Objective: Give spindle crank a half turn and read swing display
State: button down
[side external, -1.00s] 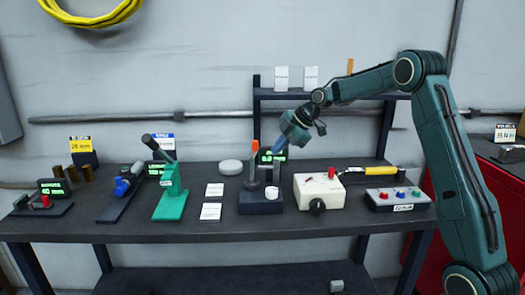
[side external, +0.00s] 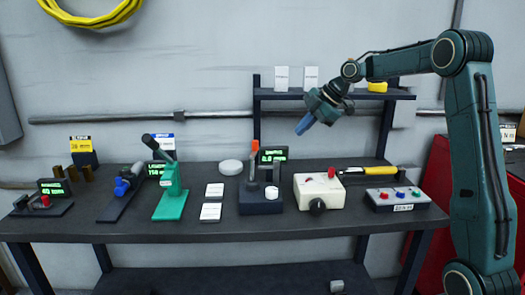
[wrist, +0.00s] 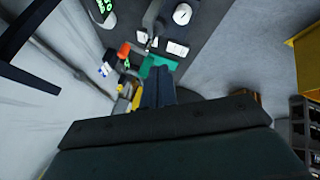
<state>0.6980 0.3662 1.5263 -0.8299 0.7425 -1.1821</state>
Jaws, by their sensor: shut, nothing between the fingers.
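The centre unit has a dark base (side external: 261,205), an upright post with an orange tip (side external: 255,146) and a short white-topped part beside it. I cannot tell for sure which part is the spindle crank. A black display (side external: 272,155) with green digits stands behind the post; its digits are too small to read surely. My gripper (side external: 304,125) has blue fingers, shut and empty, in the air above and right of this unit, touching nothing. In the wrist view the fingers (wrist: 158,85) lie together, pointing toward the bench.
A green lever stand (side external: 171,190), a blue-handled device (side external: 123,187) and a red-knobbed unit (side external: 45,200) stand left. A white box (side external: 319,191) with a black knob and a button box (side external: 398,198) stand right. A shelf (side external: 340,95) is behind my gripper.

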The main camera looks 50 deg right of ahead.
jog(key=shift+s+r, duration=0.1)
jog(key=shift+r, duration=0.05)
jog(key=shift+d+m, duration=0.1)
jog(key=shift+m, duration=0.2)
jog(key=w+d+m+h, duration=0.1)
jog(key=w+d+m, duration=0.1)
jog(key=m, duration=0.8)
jog(key=w+d+m+h, duration=0.1)
jog(key=w+m, duration=0.3)
jog(key=m, duration=0.7)
jog(key=shift+d+t, duration=0.3)
jog(key=shift+d, duration=0.05)
jog(key=w+a+f, duration=0.3)
jog(key=w+f, duration=0.5)
jog(key=shift+w+a, duration=0.25)
jog(key=shift+w, duration=0.1)
